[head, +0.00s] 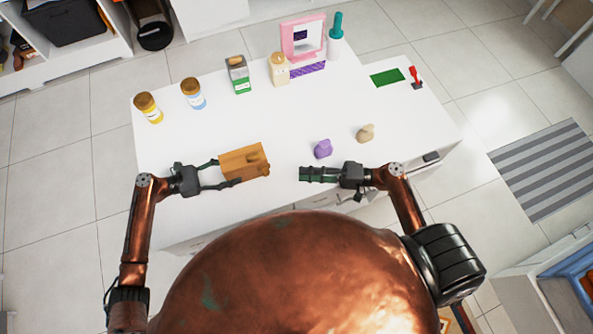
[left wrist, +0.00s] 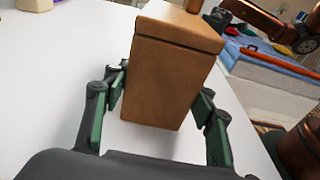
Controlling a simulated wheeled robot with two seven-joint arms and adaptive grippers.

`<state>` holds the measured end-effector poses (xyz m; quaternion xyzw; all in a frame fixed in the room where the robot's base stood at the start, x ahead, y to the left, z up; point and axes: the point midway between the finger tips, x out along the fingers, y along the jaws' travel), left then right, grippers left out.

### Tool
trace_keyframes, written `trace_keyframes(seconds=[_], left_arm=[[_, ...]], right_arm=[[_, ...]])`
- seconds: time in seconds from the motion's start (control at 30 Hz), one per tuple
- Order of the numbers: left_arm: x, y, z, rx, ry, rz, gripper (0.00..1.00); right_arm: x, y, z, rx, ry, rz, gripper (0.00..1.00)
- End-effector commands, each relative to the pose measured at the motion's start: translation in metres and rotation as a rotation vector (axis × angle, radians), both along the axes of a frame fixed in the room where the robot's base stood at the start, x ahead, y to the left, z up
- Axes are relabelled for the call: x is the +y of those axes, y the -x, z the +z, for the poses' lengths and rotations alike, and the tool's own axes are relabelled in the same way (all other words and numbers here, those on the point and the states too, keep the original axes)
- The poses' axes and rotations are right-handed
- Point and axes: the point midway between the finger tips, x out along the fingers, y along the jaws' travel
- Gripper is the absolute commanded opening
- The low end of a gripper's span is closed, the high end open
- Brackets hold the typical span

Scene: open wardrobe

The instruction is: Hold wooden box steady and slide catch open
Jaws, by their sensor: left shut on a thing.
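The wooden box (head: 243,162) is orange-brown and sits near the front edge of the white table, with a small knob-like part at its right end. My left gripper (head: 226,172) has its fingers on either side of the box and is shut on it. The left wrist view shows the box (left wrist: 172,75) between the two green-padded fingers, with a lid seam near its top. The catch cannot be made out clearly. My right gripper (head: 312,174) is to the right of the box, apart from it, pointing left. Its fingers look close together, but the angle hides any gap.
A purple object (head: 323,149) and a beige one (head: 366,133) lie beyond my right gripper. Several jars and bottles, a green carton (head: 238,75) and a pink framed stand (head: 303,38) line the back of the white table (head: 200,135). The middle is clear.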

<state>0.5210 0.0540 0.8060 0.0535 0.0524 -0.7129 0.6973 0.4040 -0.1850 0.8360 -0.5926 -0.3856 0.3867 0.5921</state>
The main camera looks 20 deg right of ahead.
Motion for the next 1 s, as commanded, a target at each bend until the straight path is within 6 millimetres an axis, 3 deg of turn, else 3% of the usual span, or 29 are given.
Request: trace_keyframes(seconds=[0.47,0.5,0.77,1.0], left_arm=[[0.0003,0.0008,-0.0014,0.001,-0.002,-0.001,0.32],[0.0003,0.0008,-0.0014,0.001,-0.002,-0.001,0.53],[0.0002,0.0003,-0.0006,0.0,-0.001,0.0,0.71],[0.0001,0.0,-0.0002,0.0,-0.001,0.0,0.74]], right_arm=[[0.0002,-0.0002,0.0,0.0,0.0,0.0,0.33],[0.0002,-0.0002,0.0,0.0,0.0,0.0,0.33],[0.0003,-0.0003,0.0,0.0,0.0,0.0,0.33],[0.0002,-0.0002,0.0,0.0,0.0,0.0,0.33]])
